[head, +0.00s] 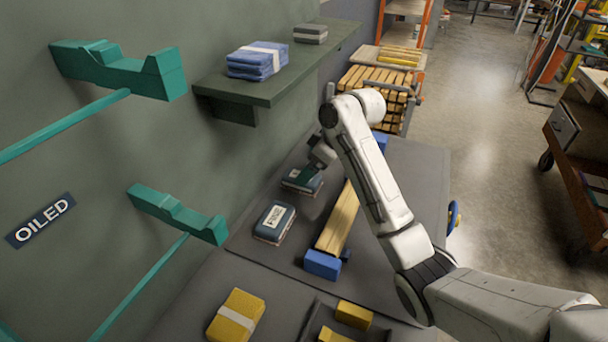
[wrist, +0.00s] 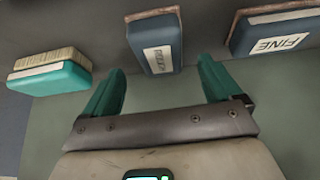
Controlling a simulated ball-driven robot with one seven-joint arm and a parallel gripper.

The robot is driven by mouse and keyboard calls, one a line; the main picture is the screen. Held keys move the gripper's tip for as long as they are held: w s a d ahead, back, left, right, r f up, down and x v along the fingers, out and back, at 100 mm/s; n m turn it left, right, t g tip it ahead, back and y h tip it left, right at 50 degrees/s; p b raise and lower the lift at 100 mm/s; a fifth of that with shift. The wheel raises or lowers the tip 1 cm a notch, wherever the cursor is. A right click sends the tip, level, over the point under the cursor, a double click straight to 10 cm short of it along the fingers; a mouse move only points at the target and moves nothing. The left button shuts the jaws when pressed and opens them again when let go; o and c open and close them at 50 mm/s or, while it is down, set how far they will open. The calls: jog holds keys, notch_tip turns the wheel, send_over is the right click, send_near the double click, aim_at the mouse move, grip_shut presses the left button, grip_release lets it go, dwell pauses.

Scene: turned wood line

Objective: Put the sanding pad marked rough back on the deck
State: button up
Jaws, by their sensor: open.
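A dark blue sanding pad (head: 302,181) lies on the grey deck (head: 415,165), partly hidden by my gripper (head: 313,172). In the wrist view this pad (wrist: 155,45) has a pale label that is blurred but may read rough. My gripper (wrist: 162,72) is open, its green fingers spread, with the pad just ahead between them and not gripped. A second blue pad (head: 275,221) lies nearer the camera; in the wrist view the pad at right (wrist: 272,32) is marked FINE.
A teal brush (wrist: 50,75) with pale bristles lies left in the wrist view. A yellow timber (head: 338,218) in blue supports lies right of the pads. A wall shelf (head: 290,75) holds blue cloths (head: 257,60) and a grey block (head: 310,33). Green brackets (head: 180,212) jut out at left.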

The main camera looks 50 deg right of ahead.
jog(key=v, duration=0.7)
jog(key=shift+s, duration=0.1)
dwell(0.4)
